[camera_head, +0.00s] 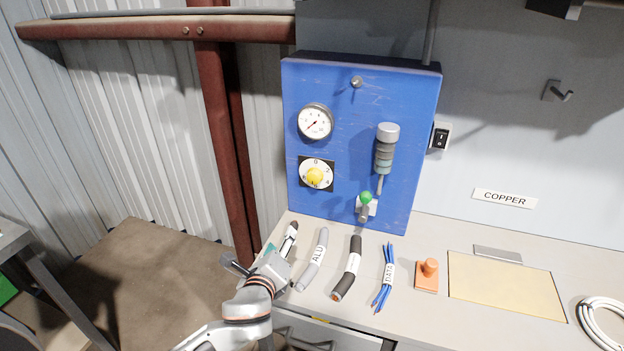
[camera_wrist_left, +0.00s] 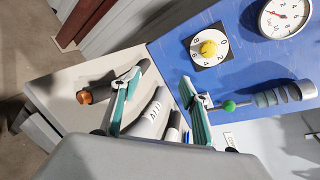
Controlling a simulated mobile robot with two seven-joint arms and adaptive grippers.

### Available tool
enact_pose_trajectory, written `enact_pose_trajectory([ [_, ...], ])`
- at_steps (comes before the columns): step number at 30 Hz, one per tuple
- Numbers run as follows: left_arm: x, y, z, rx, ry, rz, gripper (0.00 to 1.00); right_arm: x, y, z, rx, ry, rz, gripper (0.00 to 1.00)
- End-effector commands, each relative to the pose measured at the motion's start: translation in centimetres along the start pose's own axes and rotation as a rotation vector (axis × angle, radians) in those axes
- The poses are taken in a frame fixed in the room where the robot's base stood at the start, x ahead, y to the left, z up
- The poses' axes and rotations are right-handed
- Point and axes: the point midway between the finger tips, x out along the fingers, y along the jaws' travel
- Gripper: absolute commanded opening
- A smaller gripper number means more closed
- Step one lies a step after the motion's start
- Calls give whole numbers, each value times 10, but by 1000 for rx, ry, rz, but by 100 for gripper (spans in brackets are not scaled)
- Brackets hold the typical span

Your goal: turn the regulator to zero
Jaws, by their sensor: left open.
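The regulator is a yellow knob (camera_head: 314,177) on a white numbered dial, low on the left of the blue panel (camera_head: 350,85). It also shows in the left wrist view (camera_wrist_left: 208,48), where a 0 is readable on the dial. I cannot tell which mark the knob points to. A round gauge (camera_head: 315,122) sits above it, its needle toward the lower left. My left gripper (camera_head: 262,253) is at the bench's left edge, below and left of the knob and apart from it. In the wrist view its teal-lined fingers (camera_wrist_left: 160,84) are spread, with nothing held. My right gripper is not in view.
On the bench lie a dark copper-ended cable (camera_wrist_left: 112,83), a grey ALU cable (camera_head: 313,260), a black-and-white cable (camera_head: 347,268) and blue DATA wires (camera_head: 384,280). A green-tipped lever (camera_head: 366,197) and cylinder (camera_head: 385,150) sit right of the regulator. An orange block (camera_head: 428,275) stands farther right.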

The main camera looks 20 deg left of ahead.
Motion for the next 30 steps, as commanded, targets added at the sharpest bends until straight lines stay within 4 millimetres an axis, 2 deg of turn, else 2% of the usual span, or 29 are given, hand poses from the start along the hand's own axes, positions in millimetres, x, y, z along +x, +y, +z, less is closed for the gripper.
enact_pose_trajectory([
  [1,16,-22,12,152,-35,-53,45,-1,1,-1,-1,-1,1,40],
  [3,34,-46,21,383,-81,-117,45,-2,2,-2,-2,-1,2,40],
  [6,58,-71,27,672,-138,-193,45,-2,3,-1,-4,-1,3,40],
  [9,74,-87,32,884,-187,-239,45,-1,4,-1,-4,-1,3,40],
  [12,83,-95,36,1015,-220,-262,45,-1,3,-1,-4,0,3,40],
  [17,95,-102,39,1085,-238,-273,45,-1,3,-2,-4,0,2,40],
  [30,151,-121,42,1081,-236,-271,45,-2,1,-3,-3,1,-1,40],
])
